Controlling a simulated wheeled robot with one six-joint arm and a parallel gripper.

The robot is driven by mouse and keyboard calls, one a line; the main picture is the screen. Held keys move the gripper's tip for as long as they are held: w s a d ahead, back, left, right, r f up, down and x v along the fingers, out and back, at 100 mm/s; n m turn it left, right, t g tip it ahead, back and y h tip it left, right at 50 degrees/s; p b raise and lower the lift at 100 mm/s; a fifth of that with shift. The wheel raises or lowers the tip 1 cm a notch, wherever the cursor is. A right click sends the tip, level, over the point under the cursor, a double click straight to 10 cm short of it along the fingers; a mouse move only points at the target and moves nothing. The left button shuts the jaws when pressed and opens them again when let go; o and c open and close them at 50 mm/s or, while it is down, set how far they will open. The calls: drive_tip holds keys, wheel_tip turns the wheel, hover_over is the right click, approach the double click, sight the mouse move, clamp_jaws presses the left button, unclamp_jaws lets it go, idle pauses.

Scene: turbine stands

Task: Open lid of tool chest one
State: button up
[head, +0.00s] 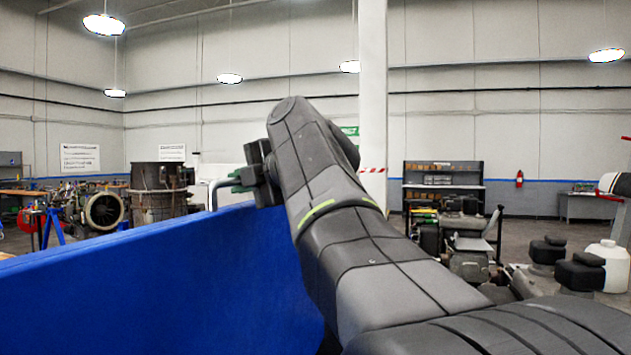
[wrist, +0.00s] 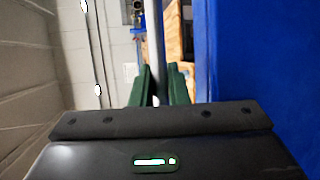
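The blue panel (head: 190,280), which looks like the lid of the tool chest, fills the lower left of the head view, its top edge sloping. It also stands along the right side of the wrist view (wrist: 260,70). A grey bar handle (head: 213,196) sticks up at its top edge and runs between the green fingers in the wrist view (wrist: 153,40). My gripper (head: 237,184) is at this handle, its fingers close on both sides of the bar (wrist: 160,80), and looks shut on it. The chest body and any number are hidden.
My arm crosses the middle of the head view. A turbine engine (head: 103,211) and a dark cylindrical casing (head: 158,200) stand behind at left. A white pillar (head: 373,100), a shelf (head: 443,180) and cluttered equipment (head: 465,240) stand to the right.

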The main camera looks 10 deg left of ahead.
clamp_jaws()
drive_tip(key=a, duration=1)
drive_tip(key=shift+w+f+b, duration=0.4)
drive_tip(key=shift+f+b, duration=0.05)
drive_tip(key=o, duration=0.8)
unclamp_jaws()
drive_tip(key=shift+a, duration=0.1)
drive_tip(key=shift+c, duration=0.2)
wheel_tip(320, 180, up, 3)
drive_tip(key=b, duration=0.4)
hover_over(237, 208)
drive_tip(key=shift+w+a+f, duration=0.15)
drive_tip(key=shift+w+a, duration=0.15)
drive_tip(key=shift+a, duration=0.15)
drive_tip(key=shift+s+d, duration=0.3)
drive_tip(key=shift+d, duration=0.15)
